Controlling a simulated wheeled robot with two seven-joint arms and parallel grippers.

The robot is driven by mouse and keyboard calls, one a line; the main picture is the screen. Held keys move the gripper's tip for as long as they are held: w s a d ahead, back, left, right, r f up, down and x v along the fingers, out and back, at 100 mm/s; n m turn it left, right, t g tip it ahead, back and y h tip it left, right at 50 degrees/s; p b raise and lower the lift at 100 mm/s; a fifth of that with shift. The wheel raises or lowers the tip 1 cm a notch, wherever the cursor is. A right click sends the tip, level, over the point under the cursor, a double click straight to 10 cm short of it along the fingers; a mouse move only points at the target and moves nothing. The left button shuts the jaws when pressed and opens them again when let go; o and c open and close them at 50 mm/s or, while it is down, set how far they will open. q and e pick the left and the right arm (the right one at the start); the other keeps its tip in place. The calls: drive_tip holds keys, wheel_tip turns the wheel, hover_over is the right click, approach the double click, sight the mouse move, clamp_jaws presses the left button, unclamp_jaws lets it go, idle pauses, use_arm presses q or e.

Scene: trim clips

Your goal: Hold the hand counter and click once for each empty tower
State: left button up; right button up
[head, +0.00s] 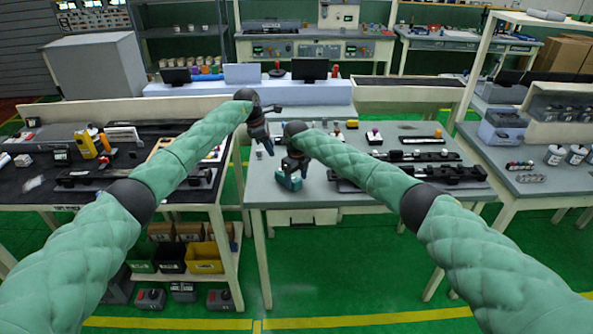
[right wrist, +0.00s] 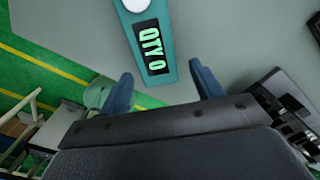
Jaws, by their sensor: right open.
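In the head view my right gripper (head: 292,165) is over the front left of the grey table, by the teal counter (head: 288,181). My left gripper (head: 265,143) is higher, over the table's left edge; its finger opening is too small to tell. I cannot make out which small items are towers.
The grey table (head: 265,195) also holds black rail-like fixtures (head: 450,173) at the right and small coloured pieces (head: 374,137) behind. A dark-topped bench (head: 75,185) with tools stands left. Another bench with jars (head: 555,155) stands right. Green floor is open in front.

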drive_tip(key=shift+f, duration=1.1)
drive_tip(key=shift+c, duration=0.4)
drive_tip(key=c, duration=1.1)
use_arm(q)
clamp_jaws()
use_arm(e)
drive_tip(key=shift+o, duration=0.2)
